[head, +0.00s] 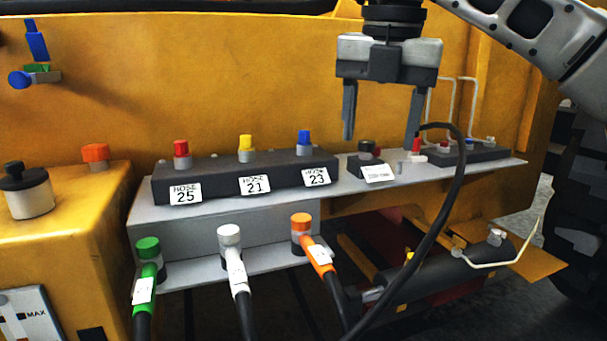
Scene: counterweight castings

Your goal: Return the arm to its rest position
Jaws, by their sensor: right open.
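My right gripper (382,118) hangs in the upper right of the head view, pointing down. Its two fingers are spread wide with nothing between them. Whether the fingertips touch anything cannot be told. My right arm (540,35) comes in from the upper right. My left gripper is not in view.
A dark block (330,167) with red, yellow and blue caps bears hose labels 25, 21 and 23. Green (147,262), white (233,262) and orange (314,252) hose ends stand below. A black cable (451,200) loops close to the right finger. A yellow wall (200,80) stands behind.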

